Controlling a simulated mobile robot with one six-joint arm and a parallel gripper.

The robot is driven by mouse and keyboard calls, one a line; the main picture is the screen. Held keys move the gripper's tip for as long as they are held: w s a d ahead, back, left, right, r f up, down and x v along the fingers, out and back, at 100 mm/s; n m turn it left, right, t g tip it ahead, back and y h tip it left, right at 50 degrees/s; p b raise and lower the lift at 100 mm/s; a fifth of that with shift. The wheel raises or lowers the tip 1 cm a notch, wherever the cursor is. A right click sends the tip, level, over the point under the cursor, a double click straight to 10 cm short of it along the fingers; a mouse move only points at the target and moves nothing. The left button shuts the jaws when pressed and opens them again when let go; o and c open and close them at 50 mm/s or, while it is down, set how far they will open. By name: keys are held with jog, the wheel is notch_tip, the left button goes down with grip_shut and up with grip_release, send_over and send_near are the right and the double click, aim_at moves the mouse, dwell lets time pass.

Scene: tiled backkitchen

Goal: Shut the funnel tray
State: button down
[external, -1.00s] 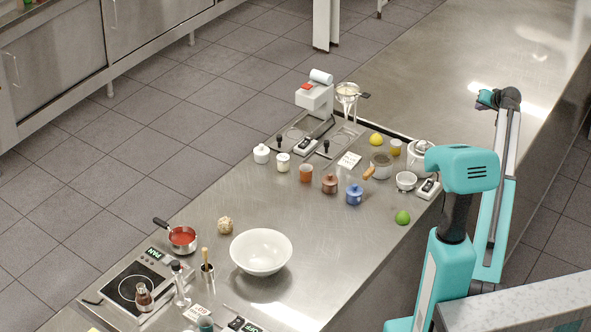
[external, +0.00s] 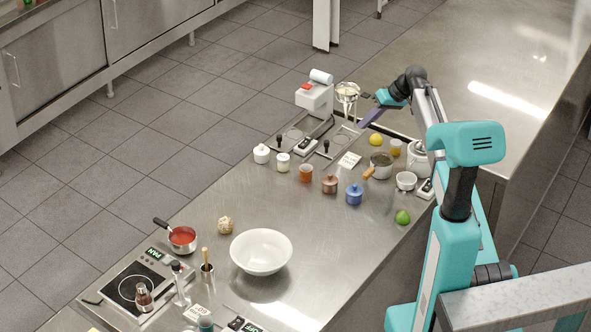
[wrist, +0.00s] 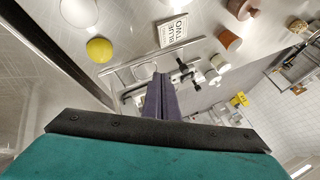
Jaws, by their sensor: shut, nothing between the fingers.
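The metal funnel (external: 347,92) stands on its stand at the back of the counter, beside a white machine (external: 314,99) with a red top button. Flat metal trays with black knobs lie below; the one nearest the funnel (external: 346,133) seems to be the funnel tray. How far it is open is unclear. In the wrist view a pale tray (wrist: 137,68) lies beyond my fingertips. My gripper (external: 364,123) is shut and empty, its purple fingers pointing down-left, just right of the funnel. The fingers also show in the wrist view (wrist: 160,77). Contact cannot be told.
A blue pot (external: 354,194) is further forward. A white bowl (external: 261,252) stands on the open counter nearer the front.

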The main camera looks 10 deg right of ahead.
aim_at(328, 151)
jog(key=shift+a, duration=0.1)
dwell(0.3)
jog(key=p+x, duration=0.3)
jog(key=x, duration=0.7)
jog(key=shift+s+a+r+p, duration=0.1)
jog(key=shift+s+a+p, duration=0.2)
jog(key=shift+a, duration=0.2)
jog(key=shift+s+a+r+p, duration=0.1)
jog(key=shift+s+a+p, duration=0.05)
jog(key=shift+a+p, duration=0.25)
jog(key=shift+s+a+f, duration=0.1)
jog(key=shift+a, duration=0.35)
jog(key=shift+s+a+f, duration=0.1)
jog(key=shift+a, duration=0.35)
jog(key=shift+s+a+b, duration=0.9)
jog(key=shift+s+a, duration=1.7)
jog(key=shift+d+f, duration=0.1)
